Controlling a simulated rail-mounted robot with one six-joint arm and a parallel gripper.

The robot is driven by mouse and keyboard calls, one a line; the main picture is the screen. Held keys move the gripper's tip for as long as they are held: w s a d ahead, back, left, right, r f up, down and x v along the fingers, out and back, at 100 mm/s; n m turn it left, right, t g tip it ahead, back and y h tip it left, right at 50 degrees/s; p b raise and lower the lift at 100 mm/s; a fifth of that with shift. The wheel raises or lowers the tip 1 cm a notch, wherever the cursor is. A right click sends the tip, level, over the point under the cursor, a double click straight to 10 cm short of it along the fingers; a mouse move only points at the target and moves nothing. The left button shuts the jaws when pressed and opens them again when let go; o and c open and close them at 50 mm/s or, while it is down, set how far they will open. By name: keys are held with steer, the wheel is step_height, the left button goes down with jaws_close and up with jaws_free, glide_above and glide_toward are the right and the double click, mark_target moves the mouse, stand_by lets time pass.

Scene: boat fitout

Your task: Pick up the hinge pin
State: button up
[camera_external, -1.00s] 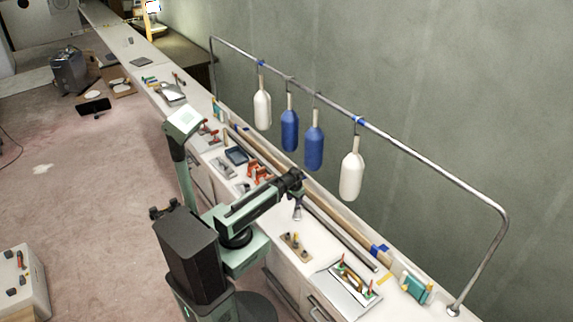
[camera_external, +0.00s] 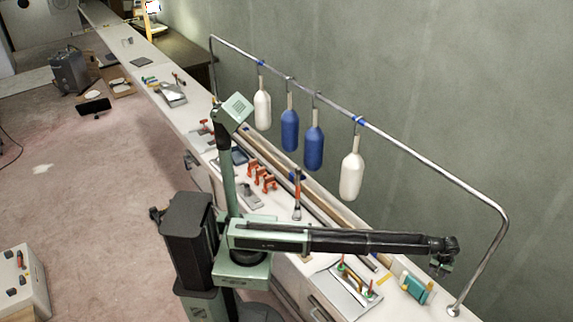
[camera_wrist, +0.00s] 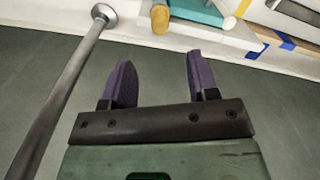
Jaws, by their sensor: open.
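I cannot pick out the hinge pin for certain in either view. My gripper (camera_external: 441,266) is out at the right end of the bench in the external view, beside the rail's end post. In the wrist view its two purple fingers (camera_wrist: 158,68) are spread wide with nothing between them. Beyond the fingertips are a teal block (camera_wrist: 195,11) and an orange-yellow cylinder (camera_wrist: 160,18). The teal block also shows just left of my gripper in the external view (camera_external: 416,288).
The metal rail (camera_external: 480,194) stands close to my gripper, and its post (camera_wrist: 62,95) runs up the left of the wrist view. White and blue fenders hang from it. A tray (camera_external: 342,292) with small coloured tools lies on the bench, left of the teal block.

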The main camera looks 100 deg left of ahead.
mark_target(431, 284)
step_height(431, 284, down, 6)
steer(key=b, duration=0.5)
steer(key=shift+a+r, duration=0.1)
steer(key=shift+r, duration=0.15)
step_height(431, 284, down, 6)
steer(key=b, duration=0.5)
steer(key=shift+r, duration=0.2)
steer(key=shift+d+r, duration=0.2)
steer(key=shift+r, duration=0.05)
jaws_close()
steer(key=shift+r, duration=0.1)
step_height(431, 284, up, 20)
steer(key=p, duration=2)
